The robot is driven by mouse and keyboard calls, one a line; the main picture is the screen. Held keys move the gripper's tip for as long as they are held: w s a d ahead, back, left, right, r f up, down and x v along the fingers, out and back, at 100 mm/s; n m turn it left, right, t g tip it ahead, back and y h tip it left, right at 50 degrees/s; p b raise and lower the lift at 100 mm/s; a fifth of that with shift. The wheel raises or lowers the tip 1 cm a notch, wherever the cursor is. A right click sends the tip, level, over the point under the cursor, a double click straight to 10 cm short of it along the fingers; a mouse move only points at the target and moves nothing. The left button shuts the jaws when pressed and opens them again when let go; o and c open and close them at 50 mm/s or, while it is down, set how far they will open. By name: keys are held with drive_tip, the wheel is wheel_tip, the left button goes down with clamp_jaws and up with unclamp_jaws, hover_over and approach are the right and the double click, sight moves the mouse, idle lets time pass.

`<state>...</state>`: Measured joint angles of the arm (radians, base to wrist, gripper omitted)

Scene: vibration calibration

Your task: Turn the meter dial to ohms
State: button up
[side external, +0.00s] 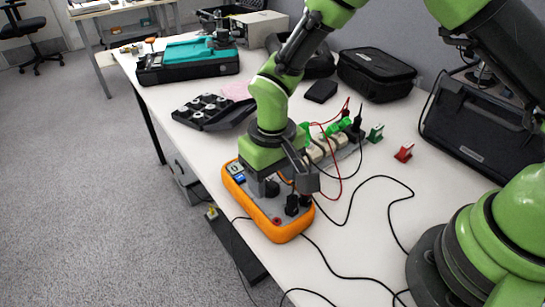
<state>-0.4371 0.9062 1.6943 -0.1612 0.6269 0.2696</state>
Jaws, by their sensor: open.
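The orange-rimmed meter (265,222) lies face up on the white table near its front left edge. Its far left end shows small blue and dark parts, and dark plugs with a red jack sit at its near end. My gripper (285,190) is right above the meter, pointing down over its middle. The gripper is open. The dial is largely hidden under my gripper, so I cannot tell its setting or whether the fingers touch it.
Behind my gripper stands a power strip (335,146) with several plugs and red and black leads. Green (376,133) and red (404,152) clips stand to the right. Black cables (345,270) run over the table. A black compartment tray (205,112), teal case (198,52) and black bag (376,72) lie behind.

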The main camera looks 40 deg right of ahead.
sight(271, 181)
wheel_tip(271, 181, up, 8)
drive_tip(key=shift+r, duration=0.2)
drive_tip(key=shift+o, duration=0.3)
drive_tip(key=shift+n, duration=0.3)
drive_tip(key=n, duration=1.1)
drive_tip(key=f+n, duration=0.1)
drive_tip(key=n, duration=0.5)
drive_tip(key=shift+w+d+n, duration=0.1)
drive_tip(key=shift+w+n, duration=0.2)
drive_tip(key=shift+w, duration=0.05)
wheel_tip(271, 181, down, 9)
drive_tip(key=shift+f, duration=0.1)
drive_tip(key=c, duration=0.9)
